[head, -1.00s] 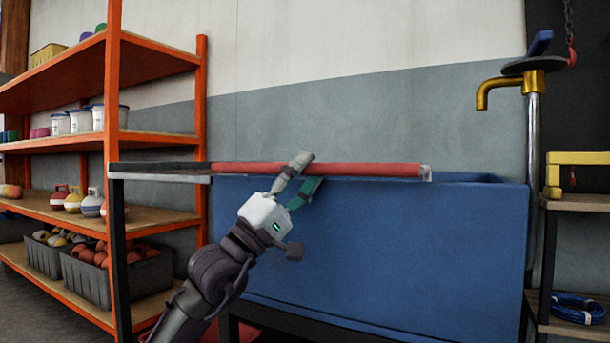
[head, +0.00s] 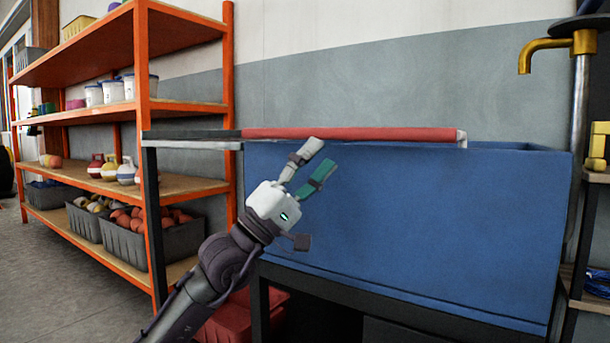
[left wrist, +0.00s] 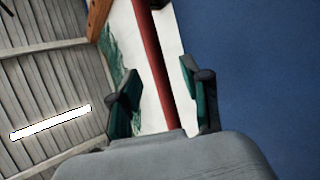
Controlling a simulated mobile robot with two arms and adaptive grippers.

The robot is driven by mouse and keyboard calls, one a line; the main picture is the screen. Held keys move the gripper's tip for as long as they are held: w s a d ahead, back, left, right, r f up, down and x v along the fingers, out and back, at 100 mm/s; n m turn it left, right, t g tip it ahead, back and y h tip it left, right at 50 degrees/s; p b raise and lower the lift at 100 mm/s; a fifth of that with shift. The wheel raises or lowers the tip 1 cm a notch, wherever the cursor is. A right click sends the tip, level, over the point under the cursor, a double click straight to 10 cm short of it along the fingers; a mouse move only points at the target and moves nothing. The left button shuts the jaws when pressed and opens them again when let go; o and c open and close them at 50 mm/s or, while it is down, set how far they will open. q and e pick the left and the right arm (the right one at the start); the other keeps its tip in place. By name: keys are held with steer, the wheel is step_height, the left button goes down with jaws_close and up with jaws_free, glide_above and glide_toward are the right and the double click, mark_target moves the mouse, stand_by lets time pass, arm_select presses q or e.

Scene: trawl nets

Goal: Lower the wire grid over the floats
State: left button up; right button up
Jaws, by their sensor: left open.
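A red bar (head: 350,134) lies level along the top of the blue tank (head: 430,220). It may be an edge of the wire grid; no mesh shows from this low angle. The floats inside the tank are hidden by its wall. My left gripper (head: 318,158) is open and empty, in front of the tank wall just below the red bar. In the left wrist view the red bar (left wrist: 155,65) runs beyond and between the spread fingers (left wrist: 162,95), beside the blue tank wall (left wrist: 265,70). My right gripper is out of view.
A dark metal stand (head: 150,220) is left of the tank. An orange shelf (head: 143,60) with tubs and grey crates (head: 150,240) of floats stands further left. A brass tap (head: 550,48) rises at the right. A red crate (head: 235,318) sits under the tank.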

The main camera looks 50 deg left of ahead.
arm_select(q)
steer(key=shift+v, duration=1.35)
